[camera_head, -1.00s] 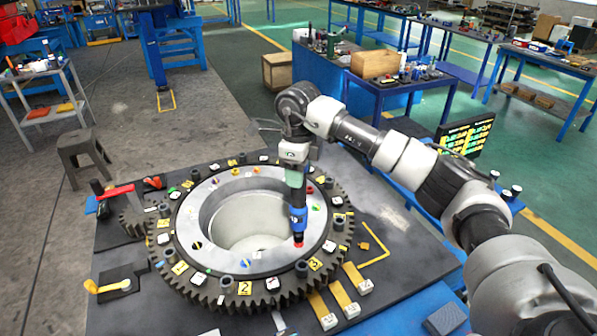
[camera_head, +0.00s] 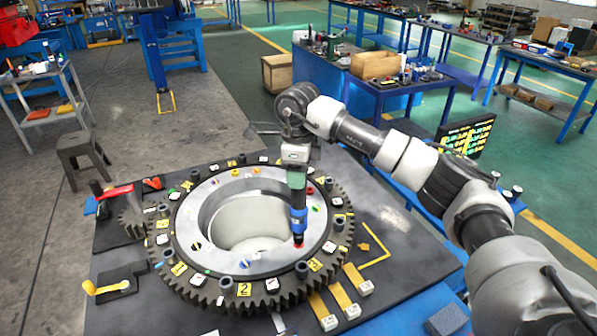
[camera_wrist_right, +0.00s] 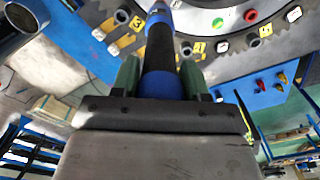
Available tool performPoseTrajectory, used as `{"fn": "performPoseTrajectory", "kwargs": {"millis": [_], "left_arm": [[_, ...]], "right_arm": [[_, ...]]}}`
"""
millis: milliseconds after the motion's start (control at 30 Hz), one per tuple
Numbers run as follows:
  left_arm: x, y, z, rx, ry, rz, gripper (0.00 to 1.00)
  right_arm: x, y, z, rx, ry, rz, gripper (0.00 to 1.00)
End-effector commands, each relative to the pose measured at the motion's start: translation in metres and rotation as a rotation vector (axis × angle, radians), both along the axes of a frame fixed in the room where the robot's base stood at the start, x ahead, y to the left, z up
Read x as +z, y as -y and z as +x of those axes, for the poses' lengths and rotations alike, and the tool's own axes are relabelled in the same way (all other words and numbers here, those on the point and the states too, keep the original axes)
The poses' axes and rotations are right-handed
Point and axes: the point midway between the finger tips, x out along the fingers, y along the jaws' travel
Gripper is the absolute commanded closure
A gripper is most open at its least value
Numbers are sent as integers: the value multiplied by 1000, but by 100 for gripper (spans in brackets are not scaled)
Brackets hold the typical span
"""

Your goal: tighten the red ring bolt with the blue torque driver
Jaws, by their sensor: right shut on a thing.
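The blue torque driver (camera_head: 298,220) stands roughly upright over the near right part of the ring's silver face. My right gripper (camera_head: 296,182) is shut on its upper part. In the right wrist view the driver (camera_wrist_right: 160,50) lies between the two green fingers. The driver's dark lower end is at the red ring bolt (camera_head: 299,244), and only a little red shows around the tip. Whether the tip is fully seated on the bolt I cannot tell. My left gripper is not in view.
The toothed gear ring (camera_head: 255,290) lies on a dark table plate (camera_head: 400,225) and carries several posts and numbered yellow tags. A red-handled clamp (camera_head: 116,191) and a yellow handle (camera_head: 105,288) stand at the left. A lit board (camera_head: 466,135) stands behind my arm.

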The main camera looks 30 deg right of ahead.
Motion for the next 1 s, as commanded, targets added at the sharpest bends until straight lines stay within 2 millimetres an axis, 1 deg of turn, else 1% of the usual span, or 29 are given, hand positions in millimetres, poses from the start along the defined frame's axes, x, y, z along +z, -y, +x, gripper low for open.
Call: {"fn": "performPoseTrajectory", "kwargs": {"millis": [767,1000], "left_arm": [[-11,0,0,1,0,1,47],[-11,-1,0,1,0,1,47]], "right_arm": [[-14,0,0,-1,3,1,97],[-14,0,0,-1,3,1,97]]}}
